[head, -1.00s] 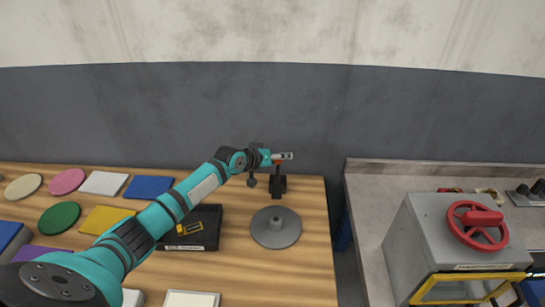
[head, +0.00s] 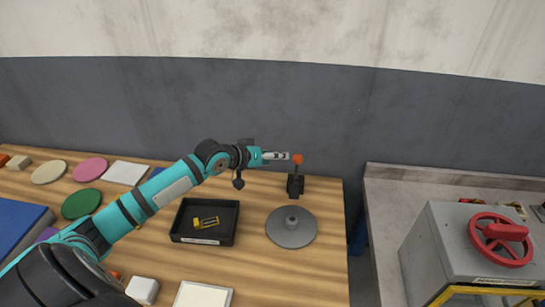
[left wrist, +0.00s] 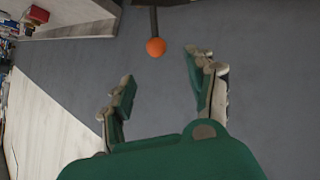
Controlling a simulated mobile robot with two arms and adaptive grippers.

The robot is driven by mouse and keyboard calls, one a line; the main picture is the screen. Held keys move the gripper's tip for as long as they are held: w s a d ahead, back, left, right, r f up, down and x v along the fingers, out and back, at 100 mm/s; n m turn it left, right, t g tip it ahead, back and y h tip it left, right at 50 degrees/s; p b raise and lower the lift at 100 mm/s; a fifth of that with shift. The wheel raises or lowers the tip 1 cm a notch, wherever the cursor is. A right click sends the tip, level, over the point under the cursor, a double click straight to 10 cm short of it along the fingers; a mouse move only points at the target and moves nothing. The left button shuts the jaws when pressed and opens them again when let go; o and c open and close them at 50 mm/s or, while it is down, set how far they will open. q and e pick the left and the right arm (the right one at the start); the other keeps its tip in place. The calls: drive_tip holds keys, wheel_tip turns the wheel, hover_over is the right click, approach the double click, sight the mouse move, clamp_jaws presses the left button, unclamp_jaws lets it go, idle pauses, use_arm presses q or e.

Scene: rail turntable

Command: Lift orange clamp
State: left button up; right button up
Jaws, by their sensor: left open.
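The orange clamp shows in the head view as an orange ball knob (head: 297,160) on a thin dark stem above a black block (head: 295,185) at the back right of the wooden table. My left gripper (head: 284,156) is just left of the knob, at about its height, and looks apart from it. In the left wrist view the knob (left wrist: 155,47) lies beyond the open, empty fingers (left wrist: 163,75), roughly in line with the gap between them. A dark stem runs from the knob to the top edge there. My right gripper is not in view.
A grey round disc (head: 291,228) with a raised hub lies in front of the clamp. A black tray (head: 205,240) holding a yellow-and-black item is to its left. A grey machine with a red handwheel (head: 500,240) stands on the right counter, across a gap.

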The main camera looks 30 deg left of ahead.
use_arm(q)
drive_tip(key=shift+a, duration=0.1)
drive_tip(key=shift+c, duration=1.1)
drive_tip(key=a+m+t+b, duration=0.1)
drive_tip(key=a+m+t+y+b, duration=0.2)
drive_tip(key=a+m, duration=0.1)
drive_tip(key=shift+w+f, duration=0.3)
drive_tip(key=shift+f, duration=0.1)
drive_tip(key=c, duration=0.7)
drive_tip(key=m, duration=0.1)
drive_tip(key=m+t+b, duration=0.1)
drive_tip(key=a+m+t+b, duration=0.1)
drive_tip(key=shift+s+r+m, duration=0.1)
drive_tip(key=shift+s+m, duration=0.25)
drive_tip(key=shift+m, duration=0.05)
clamp_jaws()
drive_tip(key=s+d+f+m+h+b, duration=0.2)
drive_tip(key=s+d+f+m+h, duration=0.15)
drive_tip(key=m, duration=0.65)
drive_tip(key=s+d+f+m+h+b, duration=0.25)
drive_tip(key=s+m+h, duration=0.2)
drive_tip(key=m, duration=0.55)
drive_tip(key=w+a+f+p+x, duration=0.1)
drive_tip(key=a+p+x, duration=0.1)
drive_tip(key=x, duration=1)
drive_tip(key=shift+w+g+p, duration=0.3)
drive_tip(key=shift+w+p, duration=0.15)
drive_tip(key=shift+p, duration=0.3)
